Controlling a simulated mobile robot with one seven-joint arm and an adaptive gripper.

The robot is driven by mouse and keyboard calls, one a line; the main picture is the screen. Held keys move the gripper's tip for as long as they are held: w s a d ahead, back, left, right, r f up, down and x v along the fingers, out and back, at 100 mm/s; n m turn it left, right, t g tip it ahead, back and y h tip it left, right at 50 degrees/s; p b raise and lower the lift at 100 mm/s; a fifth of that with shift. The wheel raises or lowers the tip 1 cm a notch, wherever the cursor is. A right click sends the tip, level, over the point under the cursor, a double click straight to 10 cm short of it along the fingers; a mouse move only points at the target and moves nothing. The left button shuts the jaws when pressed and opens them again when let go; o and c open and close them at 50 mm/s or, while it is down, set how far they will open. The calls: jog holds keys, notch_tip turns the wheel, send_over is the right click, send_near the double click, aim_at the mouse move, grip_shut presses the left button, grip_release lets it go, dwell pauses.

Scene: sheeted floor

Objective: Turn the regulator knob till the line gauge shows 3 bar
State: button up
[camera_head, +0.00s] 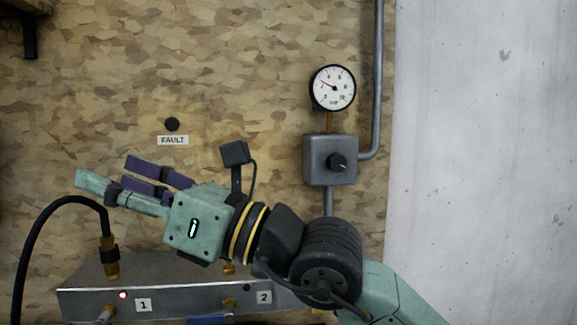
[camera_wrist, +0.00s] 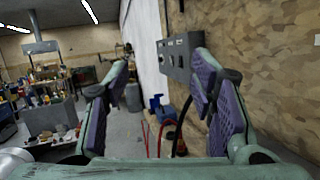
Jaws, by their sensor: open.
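The round white line gauge (camera_head: 332,88) hangs on the wall, right of centre in the head view. Its needle points to the upper left, at the low end of the scale; the exact value is too small to read. Below it, the black regulator knob (camera_head: 337,162) sits on a grey box (camera_head: 316,148), with a pale mark pointing right. My gripper (camera_head: 103,170) is left of and slightly below the knob, well apart from it, pointing left. Its fingers are spread and empty in the wrist view (camera_wrist: 160,68). The gauge and knob do not show in the wrist view.
A metal manifold (camera_head: 190,288) labelled 1 and 2 stands below my gripper, with a lit red lamp by 1. A black hose (camera_head: 45,220) loops at the left. A pipe (camera_head: 377,80) runs beside the gauge. The wrist view shows a grey switch panel (camera_wrist: 180,55) ahead.

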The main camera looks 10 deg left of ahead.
jog(key=w+d+f+m+t+h, duration=0.25)
jog(key=w+d+t+h, duration=0.35)
jog(key=w+t, duration=0.4)
jog(key=m+t+h, duration=0.6)
jog(key=t+h, duration=0.1)
jog(key=h, duration=0.3)
send_near(339, 165)
jog(key=p+x, duration=0.1)
jog(key=x, duration=0.1)
jog(key=p+x, duration=0.1)
jog(key=x, duration=0.2)
jog(key=p+x, duration=0.1)
jog(key=x, duration=0.2)
jog(key=shift+r, duration=0.35)
jog(key=shift+w+a+f+p, duration=0.2)
jog(key=shift+w+p, duration=0.15)
jog(key=shift+w, duration=0.2)
jog(key=shift+c, duration=0.5)
jog(key=c, duration=1)
jog(key=shift+f+b, duration=0.1)
jog(key=shift+b, duration=0.45)
jog(key=shift+c, duration=0.2)
